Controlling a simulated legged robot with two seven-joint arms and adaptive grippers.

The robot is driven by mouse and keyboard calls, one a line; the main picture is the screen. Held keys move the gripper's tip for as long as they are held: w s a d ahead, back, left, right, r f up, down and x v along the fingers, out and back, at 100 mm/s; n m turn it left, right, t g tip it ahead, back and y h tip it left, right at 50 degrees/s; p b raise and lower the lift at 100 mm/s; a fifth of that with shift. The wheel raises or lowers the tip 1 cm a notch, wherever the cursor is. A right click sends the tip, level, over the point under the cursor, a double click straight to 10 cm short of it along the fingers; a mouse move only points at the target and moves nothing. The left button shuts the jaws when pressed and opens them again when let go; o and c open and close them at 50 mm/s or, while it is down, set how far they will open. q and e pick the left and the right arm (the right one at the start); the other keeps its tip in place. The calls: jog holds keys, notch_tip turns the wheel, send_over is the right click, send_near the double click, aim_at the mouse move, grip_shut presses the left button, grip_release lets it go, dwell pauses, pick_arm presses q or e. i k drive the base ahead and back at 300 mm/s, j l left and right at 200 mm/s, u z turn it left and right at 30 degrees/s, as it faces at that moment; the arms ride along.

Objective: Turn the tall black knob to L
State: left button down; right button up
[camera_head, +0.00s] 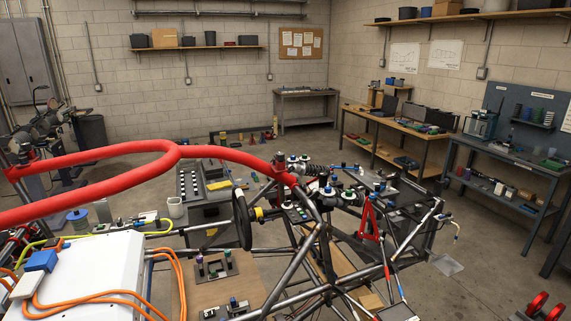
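A small dark plate (211,271) lies on the wooden board low in the middle of the picture, inside the tube frame. Upright dark knob-like parts stand on it: one with a purple band and pale top (199,261) at its left, and a shorter one (228,254) at its right. I cannot tell which part is the tall black knob, and no letter L is readable. Another small panel with dark knobs (237,307) shows at the bottom edge. Neither of my grippers is in view.
A thick red tube (110,155) crosses the left and middle. Dark and grey chassis tubes (292,277) and a black steering wheel (243,219) stand close around the plate. A white box (85,275) with orange cables fills the lower left. Workbenches (400,133) line the right wall.

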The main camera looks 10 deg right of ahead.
aim_at(323, 180)
jog(key=i+z, duration=0.3)
jog(key=i, duration=0.65)
